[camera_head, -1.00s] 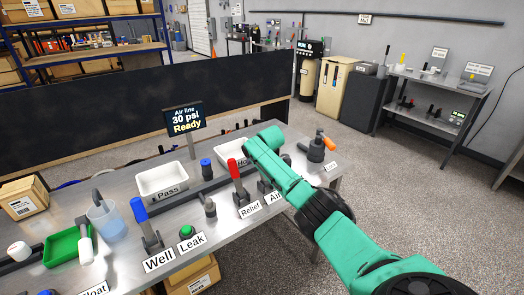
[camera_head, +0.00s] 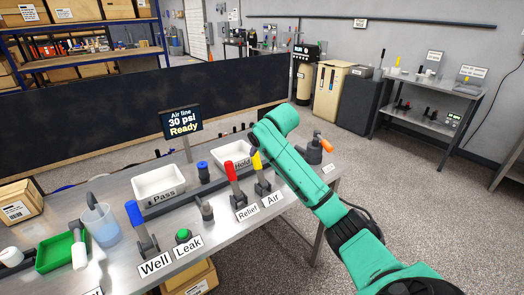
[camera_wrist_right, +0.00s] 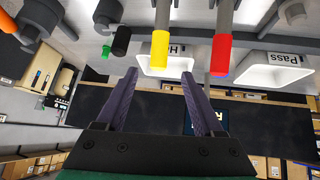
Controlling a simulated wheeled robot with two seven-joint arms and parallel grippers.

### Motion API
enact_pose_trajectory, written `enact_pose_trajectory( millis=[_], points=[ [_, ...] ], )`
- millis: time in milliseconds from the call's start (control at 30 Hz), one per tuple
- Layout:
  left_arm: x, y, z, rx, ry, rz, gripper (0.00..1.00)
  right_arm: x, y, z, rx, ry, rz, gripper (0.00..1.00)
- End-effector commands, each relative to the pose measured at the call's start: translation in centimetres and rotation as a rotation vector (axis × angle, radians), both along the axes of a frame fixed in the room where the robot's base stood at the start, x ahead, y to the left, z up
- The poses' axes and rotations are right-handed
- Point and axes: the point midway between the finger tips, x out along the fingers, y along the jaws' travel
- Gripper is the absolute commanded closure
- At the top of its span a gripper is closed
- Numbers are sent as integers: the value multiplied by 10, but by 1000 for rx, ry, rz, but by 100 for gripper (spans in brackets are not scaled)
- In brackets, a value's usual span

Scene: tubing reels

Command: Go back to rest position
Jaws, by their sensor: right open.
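My right arm crosses the head view from the lower right, its wrist over the bench near the Hold tray. In the right wrist view my right gripper (camera_wrist_right: 159,75) is open, with nothing between its two purple fingers. The yellow Air lever (camera_wrist_right: 160,48) appears just past the fingertips, with the red Relief lever (camera_wrist_right: 221,52) beside it. In the head view the yellow lever (camera_head: 257,163) and red lever (camera_head: 231,171) stand on the bench close to my wrist. The right gripper itself is mostly hidden there. My left gripper is in neither current view.
The steel bench (camera_head: 212,238) also holds a blue Well lever (camera_head: 134,213), a green Leak button (camera_head: 183,235), a Pass tray (camera_head: 160,182), a Hold tray (camera_head: 222,153) and an orange-handled valve (camera_head: 315,150). A sign (camera_head: 182,123) reads 30 psi Ready. Floor right of the bench is clear.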

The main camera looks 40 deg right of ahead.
Motion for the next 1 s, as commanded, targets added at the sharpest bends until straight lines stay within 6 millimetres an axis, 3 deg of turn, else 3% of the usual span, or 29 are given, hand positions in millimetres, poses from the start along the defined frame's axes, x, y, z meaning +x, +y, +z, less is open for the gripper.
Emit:
enact_pose_trajectory(
  millis=[333, 467, 567, 600, 700, 800, 1000],
  points=[
    [0, 0, 0, 0, -1, 0, 50, 0, 2, -2, -1, 2, 4, 31],
    [1, 0, 0, 0, -1, 0, 50, -9, 29, -38, -17, 50, 66, 31],
    [1, 0, 0, 0, -1, 0, 50, -39, 77, -97, -32, 128, 170, 31],
    [1, 0, 0, 0, -1, 0, 50, -58, 98, -121, -33, 158, 215, 31],
    [2, 0, 0, -1, -3, 0, 50, -107, 137, -164, -25, 218, 293, 31],
    [2, 0, 0, 0, -3, 0, 50, -148, 160, -188, -8, 259, 334, 31],
    [1, 0, 0, 1, -2, 0, 50, -214, 182, -209, 25, 316, 359, 31]
  ],
)
